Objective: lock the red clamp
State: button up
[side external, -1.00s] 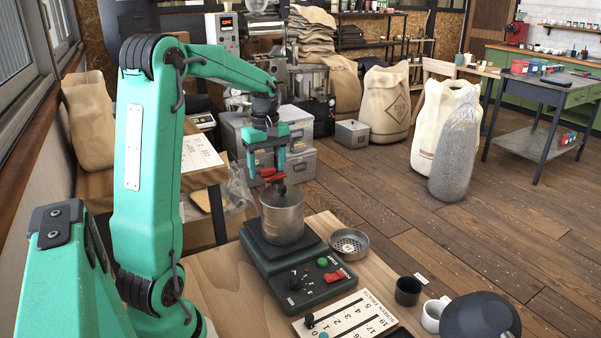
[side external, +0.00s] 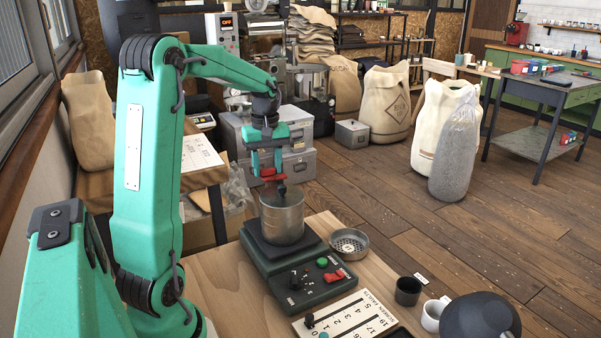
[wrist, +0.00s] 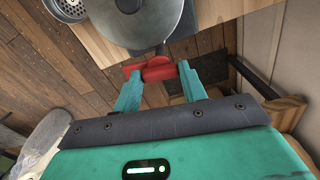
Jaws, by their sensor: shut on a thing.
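The red clamp (side external: 270,177) is at the upper rim of a metal canister (side external: 283,220), which stands upright on a dark green machine base (side external: 312,288). My gripper (side external: 268,170) points down over the canister's rim, its teal fingers shut on the red clamp. In the wrist view the clamp (wrist: 152,70) lies across between the two fingertips of my gripper (wrist: 159,72), beside the round grey lid (wrist: 130,18). The fingers hide parts of the clamp, and I cannot tell whether its latch is closed.
The base has knobs, a green button (side external: 322,262) and a red switch (side external: 336,276). A perforated round dish (side external: 349,243) sits to its right. A numbered board (side external: 345,318), a black cup (side external: 408,291) and a white cup (side external: 432,315) stand in front. Bare wood lies left of the base.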

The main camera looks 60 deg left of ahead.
jog(key=m, duration=0.8)
jog(key=shift+m, duration=0.4)
jog(key=m, duration=0.3)
jog(key=shift+m, duration=2.3)
jog(key=o, duration=1)
